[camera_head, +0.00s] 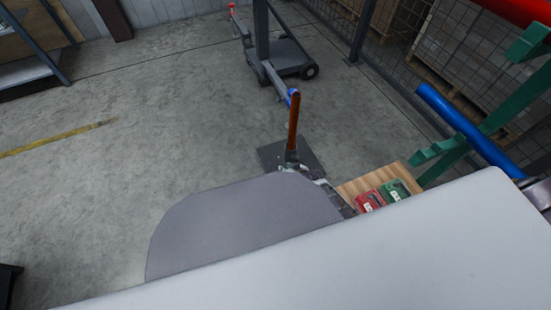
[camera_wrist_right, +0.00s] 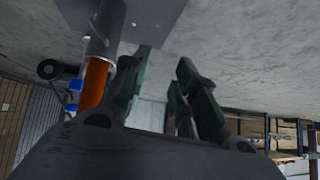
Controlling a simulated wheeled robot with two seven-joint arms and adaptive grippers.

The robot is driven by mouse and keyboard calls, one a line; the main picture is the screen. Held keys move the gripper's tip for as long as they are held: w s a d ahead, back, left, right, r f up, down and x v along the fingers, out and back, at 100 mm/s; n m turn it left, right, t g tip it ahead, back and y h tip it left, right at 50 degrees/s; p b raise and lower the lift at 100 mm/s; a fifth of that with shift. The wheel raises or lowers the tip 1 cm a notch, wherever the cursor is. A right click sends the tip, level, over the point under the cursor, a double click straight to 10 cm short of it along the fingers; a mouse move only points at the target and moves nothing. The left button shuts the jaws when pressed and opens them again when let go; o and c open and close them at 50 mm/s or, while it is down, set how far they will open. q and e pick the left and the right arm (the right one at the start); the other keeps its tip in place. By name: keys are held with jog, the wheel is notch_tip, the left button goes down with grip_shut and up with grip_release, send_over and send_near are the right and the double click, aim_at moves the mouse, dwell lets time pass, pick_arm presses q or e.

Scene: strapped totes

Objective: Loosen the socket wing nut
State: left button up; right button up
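An orange post (camera_head: 293,122) stands upright in a dark grey socket (camera_head: 291,157) on a dark floor plate (camera_head: 271,155). In the right wrist view the orange post (camera_wrist_right: 94,82) and the grey socket tube (camera_wrist_right: 106,28) are at the upper left. I cannot pick out the wing nut clearly; small hardware at the socket is too small to tell. My right gripper (camera_wrist_right: 164,58) is open, with nothing seen between its fingers, and the socket is just left of its left finger. In the head view my grey and white arm covers hide most of it. My left gripper is not in view.
A red tote (camera_head: 369,201) and a green tote (camera_head: 394,190) sit on a wooden surface (camera_head: 410,177) right of the socket. A wheeled stacker (camera_head: 285,58) stands behind. A green rack (camera_head: 485,125) with a blue bar (camera_head: 460,122) is at right.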

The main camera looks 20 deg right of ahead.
jog(key=a+r, duration=0.3)
jog(key=r, duration=0.4)
jog(key=s+a+r+y, duration=0.1)
jog(key=a+r, duration=0.2)
jog(key=r, duration=0.5)
jog(key=shift+s, duration=0.2)
jog(key=shift+s+f, duration=0.1)
jog(key=shift+f, duration=0.05)
